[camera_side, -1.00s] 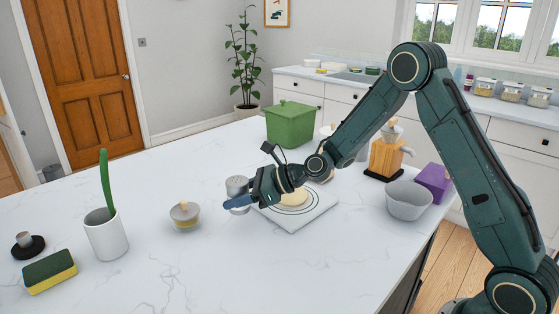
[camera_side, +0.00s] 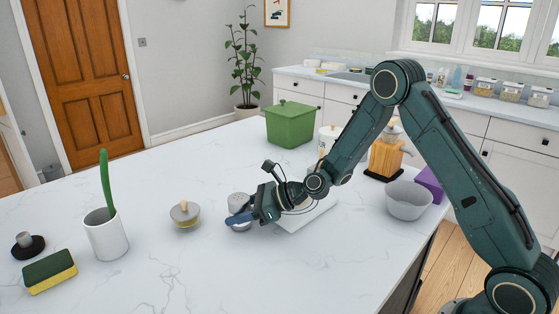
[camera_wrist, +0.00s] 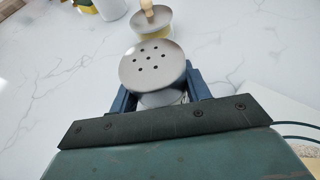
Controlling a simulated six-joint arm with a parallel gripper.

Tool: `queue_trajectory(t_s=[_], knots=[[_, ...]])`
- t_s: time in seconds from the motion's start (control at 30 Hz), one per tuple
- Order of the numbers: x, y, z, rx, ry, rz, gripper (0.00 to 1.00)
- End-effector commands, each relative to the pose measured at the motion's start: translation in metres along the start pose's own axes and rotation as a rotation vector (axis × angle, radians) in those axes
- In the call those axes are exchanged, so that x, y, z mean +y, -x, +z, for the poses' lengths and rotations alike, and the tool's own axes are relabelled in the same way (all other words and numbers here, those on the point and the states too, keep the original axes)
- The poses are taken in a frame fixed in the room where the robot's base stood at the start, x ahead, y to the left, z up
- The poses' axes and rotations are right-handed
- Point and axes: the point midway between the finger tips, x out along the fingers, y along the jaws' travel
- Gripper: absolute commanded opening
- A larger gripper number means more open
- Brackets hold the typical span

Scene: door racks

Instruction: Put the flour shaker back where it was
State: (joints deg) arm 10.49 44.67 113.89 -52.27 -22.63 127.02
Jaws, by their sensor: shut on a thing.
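The flour shaker (camera_side: 238,201) is a grey metal cylinder with a domed top. Its perforated lid (camera_wrist: 153,62) faces the camera in the wrist view. My gripper (camera_side: 240,219) is shut on it, with one blue finger on each side of its body. The shaker is upright, just left of the white board (camera_side: 312,214), at or very near the countertop; I cannot tell if its base touches. My gripper hides part of its body and the dough area of the board.
A glass jar with a knobbed lid (camera_side: 185,214) stands close to the left of the shaker. Farther left are a white pot (camera_side: 106,236) and a sponge (camera_side: 49,271). A green box (camera_side: 290,125) stands behind, a grey bowl (camera_side: 408,200) to the right. The front countertop is clear.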

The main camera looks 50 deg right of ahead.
Motion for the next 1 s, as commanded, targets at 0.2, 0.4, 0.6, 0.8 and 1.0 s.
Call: queue_trajectory(t_s=[0.2, 0.4, 0.6, 0.8, 1.0], knots=[[0.000, -0.001, -0.001, -0.001, 0.000, 0.000, 0.23], [0.000, -0.001, -0.002, 0.000, 0.000, 0.000, 0.69], [0.000, -0.001, -0.002, 0.000, 0.000, 0.000, 0.69], [0.000, 0.000, 0.001, 0.000, 0.001, 0.000, 0.69], [-0.001, 0.015, 0.001, 0.001, -0.001, -0.003, 0.69]])
